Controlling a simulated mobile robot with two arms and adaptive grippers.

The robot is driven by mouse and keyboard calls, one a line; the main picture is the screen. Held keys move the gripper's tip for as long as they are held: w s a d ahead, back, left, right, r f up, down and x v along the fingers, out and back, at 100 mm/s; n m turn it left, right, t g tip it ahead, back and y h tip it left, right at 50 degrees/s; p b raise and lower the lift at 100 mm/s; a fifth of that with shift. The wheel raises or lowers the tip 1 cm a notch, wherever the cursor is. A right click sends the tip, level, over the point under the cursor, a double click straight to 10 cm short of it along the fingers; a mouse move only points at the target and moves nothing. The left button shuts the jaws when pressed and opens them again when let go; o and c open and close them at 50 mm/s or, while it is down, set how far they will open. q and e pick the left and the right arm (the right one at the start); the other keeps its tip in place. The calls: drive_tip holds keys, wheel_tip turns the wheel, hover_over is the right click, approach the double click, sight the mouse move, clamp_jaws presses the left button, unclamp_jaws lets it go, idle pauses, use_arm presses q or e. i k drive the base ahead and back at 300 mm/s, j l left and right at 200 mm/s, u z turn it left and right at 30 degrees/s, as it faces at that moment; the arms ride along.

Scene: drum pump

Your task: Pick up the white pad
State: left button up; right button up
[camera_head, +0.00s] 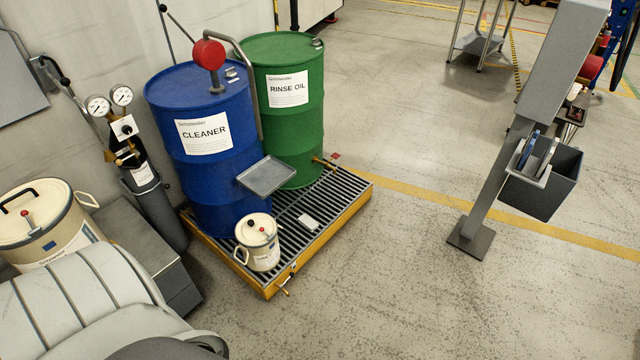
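A small white flat pad (309,223) lies on the dark grating of the yellow-edged spill pallet (335,222). It is right of a small cream can (258,243) and in front of the green drum (286,110). Nothing covers it. Neither of my grippers shows in the head view, so I cannot see whether they are open or shut.
A blue drum (205,150) with a red-knobbed pump stands on the pallet, and a grey tray (267,176) juts out beside it. A grey post (490,195) with a dark bin (543,185) stands at right. Floor between is clear.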

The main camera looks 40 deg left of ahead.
sight(306, 221)
drive_tip(key=i+u, duration=0.2)
drive_tip(key=i, duration=0.6)
drive_tip(key=i+l+u, duration=0.25)
drive_tip(key=i, duration=0.6)
drive_tip(key=j, duration=0.1)
